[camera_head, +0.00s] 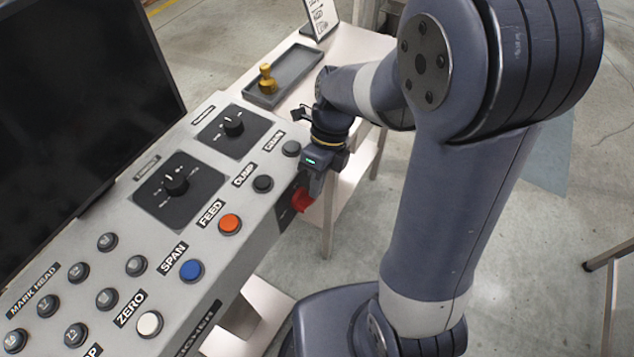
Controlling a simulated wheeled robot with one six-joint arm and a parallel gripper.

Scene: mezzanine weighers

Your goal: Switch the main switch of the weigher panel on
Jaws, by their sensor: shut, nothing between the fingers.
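The weigher panel (205,262) is a light grey sloped console running from lower left to the upper middle. A red handle (303,199) on a dark plate sits on its front face, near the far right end. It looks like the main switch. My gripper (309,190) is right at this red handle, pointing down, with its fingers shut and nothing between them. The gripper partly hides the handle, so I cannot tell which way the handle is turned or whether the fingers touch it.
The panel top carries two black rotary knobs (176,184) (233,126), a red-orange FEED button (230,224), a blue SPAN button (192,270), a white ZERO button (149,323) and several grey buttons. A dark screen (80,90) stands behind. A grey tray (293,73) holds a brass weight (267,80).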

